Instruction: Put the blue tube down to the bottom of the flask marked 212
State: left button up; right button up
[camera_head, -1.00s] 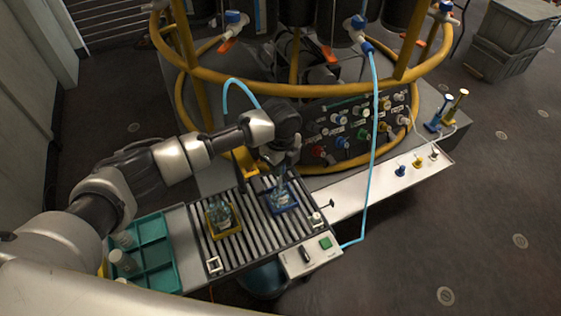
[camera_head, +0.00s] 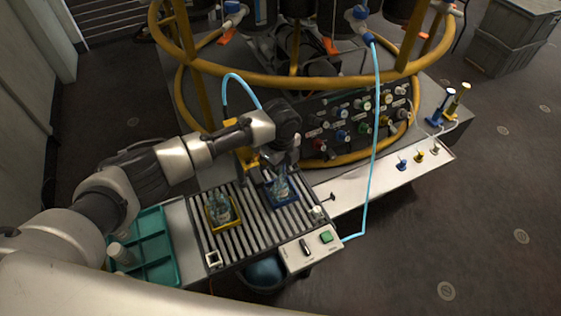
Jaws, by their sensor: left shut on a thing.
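My left gripper (camera_head: 281,168) is shut, pointing down just above the flask (camera_head: 281,188) in the blue holder (camera_head: 283,204). A light blue tube (camera_head: 238,79) arcs up behind my left arm and comes down behind the wrist. The tube's end and the fingers' hold on it are too small and dark to make out. A second flask (camera_head: 221,209) stands in the yellow holder (camera_head: 211,228) to the left. I cannot read the number on either flask. My right gripper is not in view.
Both holders sit on a slatted rack (camera_head: 246,240) with a switch box (camera_head: 312,250) at its front right. Another blue hose (camera_head: 373,130) hangs at the right. A teal tray (camera_head: 156,247) stands left. A yellow ring frame (camera_head: 290,82) spans the back.

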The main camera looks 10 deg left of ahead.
pick_arm(q)
jog(key=shift+f, duration=0.3)
jog(key=o, duration=1.5)
jog(key=shift+r+p, duration=3)
jog(key=shift+r, duration=0.05)
